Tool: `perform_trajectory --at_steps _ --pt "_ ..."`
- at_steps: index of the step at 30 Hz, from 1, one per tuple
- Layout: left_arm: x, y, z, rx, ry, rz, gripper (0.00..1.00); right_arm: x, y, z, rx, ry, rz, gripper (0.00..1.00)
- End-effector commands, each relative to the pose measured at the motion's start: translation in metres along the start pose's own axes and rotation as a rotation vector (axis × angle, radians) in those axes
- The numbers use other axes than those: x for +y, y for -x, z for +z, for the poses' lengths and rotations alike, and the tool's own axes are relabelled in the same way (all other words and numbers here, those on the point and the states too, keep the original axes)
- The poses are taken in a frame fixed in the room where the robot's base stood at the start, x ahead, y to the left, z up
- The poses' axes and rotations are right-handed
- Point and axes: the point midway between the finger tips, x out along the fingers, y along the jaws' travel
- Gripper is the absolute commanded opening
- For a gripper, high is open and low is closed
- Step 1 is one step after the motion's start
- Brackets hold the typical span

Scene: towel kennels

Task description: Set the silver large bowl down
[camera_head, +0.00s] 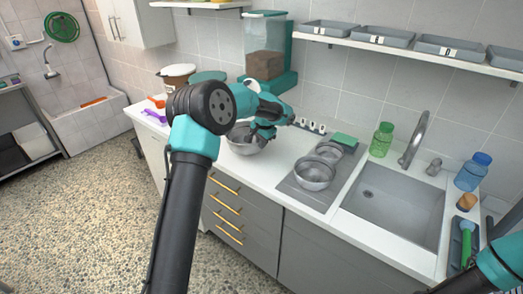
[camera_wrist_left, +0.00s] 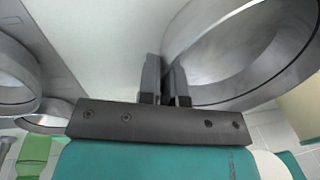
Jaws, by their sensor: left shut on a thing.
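In the left wrist view the two fingers (camera_wrist_left: 166,82) pinch the wall of the bowl (camera_wrist_left: 240,62), which fills the upper right. My gripper and arm hide part of the bowl in the head view. I cannot tell whether its base touches the counter. My right arm shows only at the lower right edge; its gripper is out of view.
Two other metal bowls (camera_head: 313,174) (camera_head: 329,152) stand on the grey drain mat (camera_head: 298,193). A teal food dispenser (camera_head: 265,60) and a tub (camera_head: 177,76) stand behind.

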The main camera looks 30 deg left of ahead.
Motion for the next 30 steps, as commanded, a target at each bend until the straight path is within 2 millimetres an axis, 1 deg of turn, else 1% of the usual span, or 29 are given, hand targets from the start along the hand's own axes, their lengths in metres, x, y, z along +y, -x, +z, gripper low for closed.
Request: perform_trajectory --at_steps 9,22,23,24,30 --pt "0.005 -0.032 0.000 -0.001 0.000 0.000 0.00 0.000 0.000 0.000 0.000 0.000 0.000 0.00" --pt "0.006 -0.037 0.001 0.000 0.000 0.000 0.00 0.000 0.000 0.000 0.000 0.000 0.000 0.00" --pt "0.006 -0.037 0.001 -0.001 0.000 0.000 0.08 0.000 0.000 0.000 0.000 0.000 0.000 0.00" --pt "0.006 -0.037 0.001 -0.001 0.000 0.000 0.12 0.000 0.000 0.000 0.000 0.000 0.000 0.00" --pt "0.006 -0.037 0.001 -0.001 0.000 0.000 0.31 0.000 0.000 0.000 0.000 0.000 0.000 0.00"
